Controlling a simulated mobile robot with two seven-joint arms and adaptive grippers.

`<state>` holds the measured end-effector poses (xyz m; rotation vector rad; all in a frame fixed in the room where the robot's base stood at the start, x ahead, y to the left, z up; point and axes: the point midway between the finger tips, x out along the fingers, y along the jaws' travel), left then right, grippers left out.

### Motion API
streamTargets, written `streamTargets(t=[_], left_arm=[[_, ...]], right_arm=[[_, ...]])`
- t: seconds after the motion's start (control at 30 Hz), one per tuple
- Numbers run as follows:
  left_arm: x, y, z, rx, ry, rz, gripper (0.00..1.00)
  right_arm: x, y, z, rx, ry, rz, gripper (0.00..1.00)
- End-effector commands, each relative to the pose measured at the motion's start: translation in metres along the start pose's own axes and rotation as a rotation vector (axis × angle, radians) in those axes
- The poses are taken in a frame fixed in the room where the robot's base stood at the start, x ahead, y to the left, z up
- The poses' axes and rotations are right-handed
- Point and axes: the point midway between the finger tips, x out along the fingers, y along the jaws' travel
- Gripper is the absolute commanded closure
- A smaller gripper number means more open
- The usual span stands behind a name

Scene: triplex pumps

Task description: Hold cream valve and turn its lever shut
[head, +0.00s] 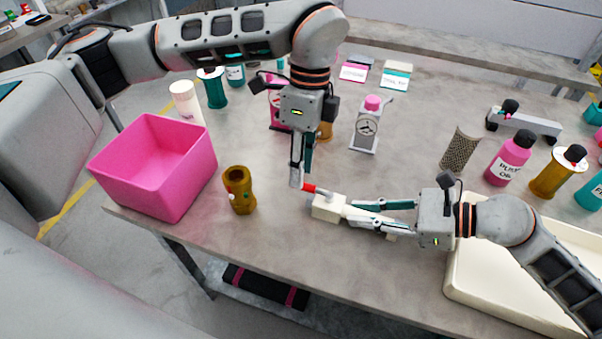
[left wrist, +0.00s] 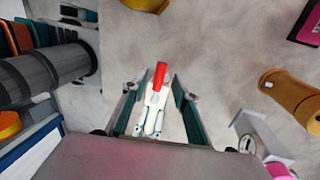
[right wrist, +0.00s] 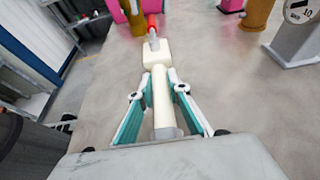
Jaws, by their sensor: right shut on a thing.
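The cream valve (head: 327,207) lies level near the table's front edge. Its red lever (head: 309,189) points away from my right gripper, roughly in line with the valve body. The lever also shows in the left wrist view (left wrist: 160,75) and right wrist view (right wrist: 152,27). My right gripper (head: 354,214) is shut on the valve's pipe (right wrist: 160,98), one finger on each side. My left gripper (head: 299,184) points down over the lever end. In the left wrist view its open fingers (left wrist: 157,90) stand either side of the valve, with gaps.
A pink bin (head: 155,165) and a brown fitting (head: 239,190) stand to the left. A cream tray (head: 490,285) is at the front right, under my right arm. A grey gauge stand (head: 367,130) and several bottles stand behind. The table between valve and fitting is clear.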

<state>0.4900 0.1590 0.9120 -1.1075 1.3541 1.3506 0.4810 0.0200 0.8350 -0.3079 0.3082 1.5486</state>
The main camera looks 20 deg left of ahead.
Motion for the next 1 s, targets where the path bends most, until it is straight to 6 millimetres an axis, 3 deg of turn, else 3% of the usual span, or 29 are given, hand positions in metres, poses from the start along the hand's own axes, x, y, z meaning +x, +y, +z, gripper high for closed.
streamTargets(t=[0.2,0.53,0.63,0.67,1.0], left_arm=[[0.019,0.0,0.0,-0.001,0.0,0.0,0.71],[0.021,0.0,0.0,-0.001,0.0,-0.002,0.71],[0.021,0.0,0.0,-0.001,0.0,-0.001,0.97],[0.021,0.0,0.0,-0.001,0.0,-0.001,1.0],[0.021,0.001,0.0,-0.019,0.004,-0.001,1.0]], right_arm=[[0.0,0.0,0.0,0.0,0.0,-0.001,1.0],[0.0,0.0,0.0,-0.001,0.0,-0.001,1.0],[0.0,0.0,0.0,-0.001,0.0,-0.001,1.0],[0.0,0.0,0.0,0.0,0.0,-0.001,1.0],[0.0,0.0,0.0,-0.001,0.0,-0.001,1.0]])
